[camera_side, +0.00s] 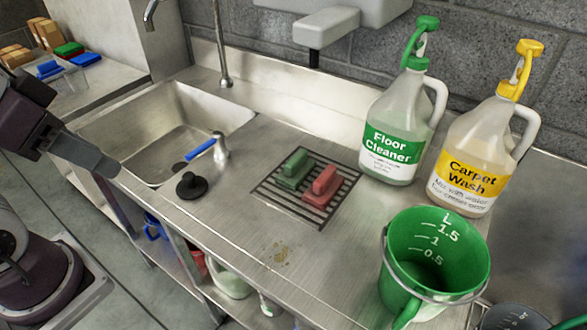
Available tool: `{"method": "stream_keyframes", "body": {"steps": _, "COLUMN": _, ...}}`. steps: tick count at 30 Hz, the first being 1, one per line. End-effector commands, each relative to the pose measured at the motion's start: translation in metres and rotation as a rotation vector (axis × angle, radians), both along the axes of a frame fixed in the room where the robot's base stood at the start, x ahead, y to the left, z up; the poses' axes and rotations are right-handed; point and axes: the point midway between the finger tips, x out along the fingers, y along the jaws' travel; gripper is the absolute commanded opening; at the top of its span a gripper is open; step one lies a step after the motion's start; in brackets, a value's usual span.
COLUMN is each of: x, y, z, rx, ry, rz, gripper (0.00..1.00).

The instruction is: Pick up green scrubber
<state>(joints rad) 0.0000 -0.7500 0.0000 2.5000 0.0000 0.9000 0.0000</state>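The green scrubber (292,170) is a small block with a raised handle. It lies on a dark slatted grate (262,190) set in the steel counter. A red scrubber (322,184) of like shape lies close to its right on the same grate. My gripper (108,168) is at the left, over the front edge of the sink, well apart from the green scrubber. I see its fingers from the side as one grey shape, so I cannot tell whether it is open or shut. I see nothing held in it.
Floor Cleaner (391,145) and Carpet Wash (465,180) bottles and a green bucket (432,262) stand to the right.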

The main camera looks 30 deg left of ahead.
Motion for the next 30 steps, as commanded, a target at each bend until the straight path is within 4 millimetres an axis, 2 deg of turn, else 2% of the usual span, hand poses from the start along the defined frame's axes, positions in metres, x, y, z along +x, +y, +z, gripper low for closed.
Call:
{"method": "stream_keyframes", "body": {"steps": 4, "x": 0.000, "y": 0.000, "z": 0.000, "rx": 0.000, "ry": 0.000, "rz": 0.000, "gripper": 0.36}}
{"method": "stream_keyframes", "body": {"steps": 6, "x": 0.000, "y": 0.000, "z": 0.000, "rx": 0.000, "ry": 0.000, "rz": 0.000, "gripper": 0.47}}
{"method": "stream_keyframes", "body": {"steps": 14, "x": 0.001, "y": 0.000, "z": 0.000, "rx": 0.000, "ry": -0.001, "rz": 0.000, "gripper": 0.47}}
{"method": "stream_keyframes", "body": {"steps": 16, "x": 0.012, "y": -0.002, "z": 0.000, "rx": -0.007, "ry": -0.009, "rz": -0.004, "gripper": 0.47}}
{"method": "stream_keyframes", "body": {"steps": 17, "x": 0.023, "y": -0.004, "z": 0.000, "rx": -0.013, "ry": -0.018, "rz": -0.007, "gripper": 0.47}}
{"method": "stream_keyframes", "body": {"steps": 19, "x": 0.064, "y": -0.013, "z": -0.002, "rx": -0.040, "ry": -0.058, "rz": -0.014, "gripper": 0.47}}
{"method": "stream_keyframes", "body": {"steps": 20, "x": 0.086, "y": -0.018, "z": -0.005, "rx": -0.053, "ry": -0.082, "rz": -0.015, "gripper": 0.47}}
{"method": "stream_keyframes", "body": {"steps": 21, "x": 0.117, "y": -0.026, "z": -0.012, "rx": -0.072, "ry": -0.116, "rz": -0.012, "gripper": 0.47}}
{"method": "stream_keyframes", "body": {"steps": 23, "x": 0.163, "y": -0.036, "z": -0.025, "rx": -0.095, "ry": -0.174, "rz": -0.003, "gripper": 0.47}}
{"method": "stream_keyframes", "body": {"steps": 24, "x": 0.191, "y": -0.042, "z": -0.037, "rx": -0.106, "ry": -0.215, "rz": 0.007, "gripper": 0.47}}
{"method": "stream_keyframes", "body": {"steps": 26, "x": 0.228, "y": -0.051, "z": -0.059, "rx": -0.116, "ry": -0.275, "rz": 0.025, "gripper": 0.47}}
{"method": "stream_keyframes", "body": {"steps": 27, "x": 0.250, "y": -0.055, "z": -0.076, "rx": -0.116, "ry": -0.315, "rz": 0.038, "gripper": 0.47}}
{"method": "stream_keyframes", "body": {"steps": 30, "x": 0.291, "y": -0.063, "z": -0.123, "rx": -0.096, "ry": -0.419, "rz": 0.064, "gripper": 0.47}}
